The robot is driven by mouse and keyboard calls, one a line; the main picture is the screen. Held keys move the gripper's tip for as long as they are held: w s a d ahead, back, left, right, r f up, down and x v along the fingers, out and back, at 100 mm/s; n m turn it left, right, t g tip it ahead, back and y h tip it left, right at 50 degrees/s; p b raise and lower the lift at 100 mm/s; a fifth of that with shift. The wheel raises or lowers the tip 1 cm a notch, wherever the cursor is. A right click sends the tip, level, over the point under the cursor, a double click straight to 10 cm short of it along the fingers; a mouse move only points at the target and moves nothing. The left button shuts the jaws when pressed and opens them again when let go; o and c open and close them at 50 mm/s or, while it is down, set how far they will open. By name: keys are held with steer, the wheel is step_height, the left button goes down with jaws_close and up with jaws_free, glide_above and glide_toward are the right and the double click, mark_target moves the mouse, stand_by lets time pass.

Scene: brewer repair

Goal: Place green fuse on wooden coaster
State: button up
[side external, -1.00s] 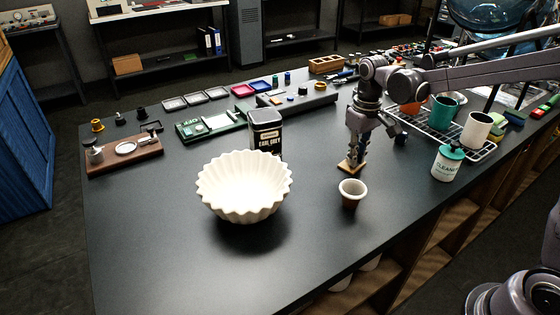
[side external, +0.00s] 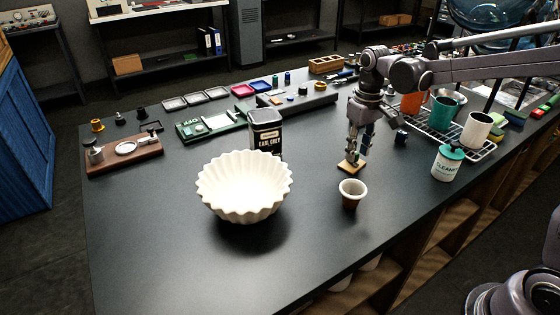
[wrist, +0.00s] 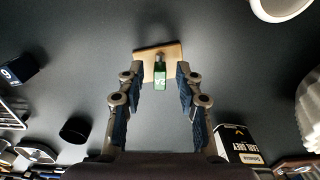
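The green fuse (wrist: 160,74), marked 2A, shows in the wrist view between my two fingers, over the near part of the wooden coaster (wrist: 146,54). It appears to stand on the coaster. Dark gaps show on both sides of it. My gripper (wrist: 160,72) is open around it. In the side external view my gripper (side external: 357,155) points down just above the wooden coaster (side external: 351,168). The fuse cannot be made out clearly there.
A small white-rimmed cup (side external: 351,194) stands just in front of the coaster. A fluted white bowl (side external: 244,186) and a black Earl Grey tin (side external: 265,134) stand to the left. A cleaner bottle (side external: 447,163) and a mug rack (side external: 487,153) stand right.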

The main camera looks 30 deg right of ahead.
mark_target(357, 154)
step_height(357, 154, up, 10)
steer(key=s+a+f+t, duration=0.1)
steer(key=s+f+t, duration=0.1)
steer(key=s, duration=0.3)
steer(key=s+a+f+t, duration=0.1)
steer(key=s+f+t, duration=0.1)
steer(key=s, duration=0.3)
steer(key=s+a+f+t, duration=0.1)
steer(key=s+f+t, duration=0.1)
steer(key=s, duration=0.3)
steer(key=shift+a+f+t, duration=0.3)
steer(key=shift+a, duration=0.1)
steer(key=shift+s+a+f+t, duration=0.1)
steer(key=shift+s+f+t, duration=0.25)
steer(key=shift+f, duration=0.1)
